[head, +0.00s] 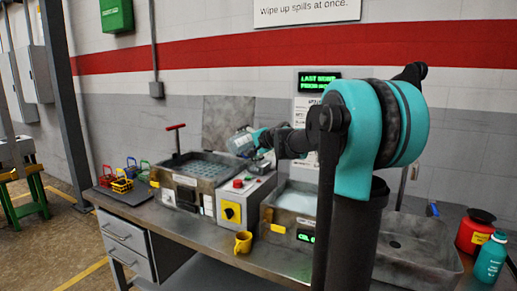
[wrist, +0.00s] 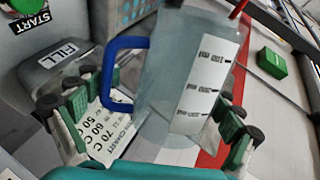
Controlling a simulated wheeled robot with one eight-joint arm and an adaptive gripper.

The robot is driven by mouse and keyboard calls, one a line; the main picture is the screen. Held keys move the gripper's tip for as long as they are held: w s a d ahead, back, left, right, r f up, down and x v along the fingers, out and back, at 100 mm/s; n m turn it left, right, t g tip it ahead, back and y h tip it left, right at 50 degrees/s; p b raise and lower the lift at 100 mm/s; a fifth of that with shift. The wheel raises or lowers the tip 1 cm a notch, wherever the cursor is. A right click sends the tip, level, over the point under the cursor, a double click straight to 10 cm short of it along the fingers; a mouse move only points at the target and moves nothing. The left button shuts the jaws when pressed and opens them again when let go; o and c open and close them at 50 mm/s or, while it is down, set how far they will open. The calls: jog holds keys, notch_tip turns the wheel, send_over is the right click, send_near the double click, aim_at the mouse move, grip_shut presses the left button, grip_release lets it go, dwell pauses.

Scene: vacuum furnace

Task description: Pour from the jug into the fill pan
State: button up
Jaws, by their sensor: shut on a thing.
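The jug (wrist: 190,75) is translucent, with a blue handle and a printed scale. It fills the middle of the wrist view, and in the head view it is small and tilted (head: 241,143) above the bench equipment. My gripper (wrist: 150,125) is shut on the jug, with teal fingers on either side of it. In the head view my gripper (head: 260,138) reaches in from the right. The fill pan (wrist: 85,66), grey with a FILL label, is left of the jug in the wrist view. I cannot tell the liquid level, and no stream shows.
Small coloured baskets (head: 122,184) are at left; a sink (head: 415,245), red container (head: 474,230) and teal bottle (head: 490,258) at right.

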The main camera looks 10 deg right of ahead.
jog(key=shift+s+a+r, duration=0.1)
jog(key=shift+a, duration=0.1)
jog(key=shift+s+a+r+n+h, duration=0.15)
jog(key=shift+a+n+h, duration=0.15)
jog(key=shift+n, duration=0.2)
jog(key=shift+f+n+t+h, duration=0.3)
jog(key=shift+n+t, duration=0.1)
jog(key=shift+n, duration=0.2)
jog(key=shift+d+f+n+t+h, duration=0.2)
jog(key=shift+f+n+t+h, duration=0.3)
jog(key=shift+f+n, duration=0.6)
jog(key=shift+r+n+h, duration=0.1)
jog(key=shift+n+h, duration=0.2)
jog(key=shift+a, duration=0.1)
